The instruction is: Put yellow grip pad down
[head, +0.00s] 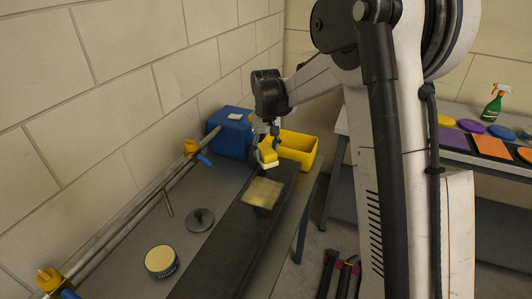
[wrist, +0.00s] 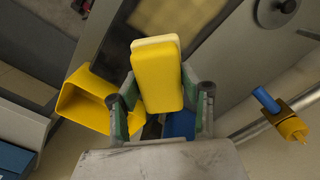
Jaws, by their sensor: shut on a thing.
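The yellow grip pad (head: 267,152), a block with a pale underside layer, is held in my gripper (head: 268,142) over the far end of a long dark panel (head: 225,250) on the bench. In the wrist view the pad (wrist: 157,78) sits between the two green-lined fingers of my gripper (wrist: 165,98), which are closed on its sides. A tan square patch (head: 264,193) lies on the panel, nearer than the pad. I cannot tell whether the pad touches anything below.
A yellow bin (head: 298,149) stands just right of the pad, and a blue box (head: 231,134) behind it to the left. A round tin (head: 161,261) and a dark disc (head: 200,220) lie on the bench. Pipes with orange-yellow clamps (head: 48,280) run along the wall.

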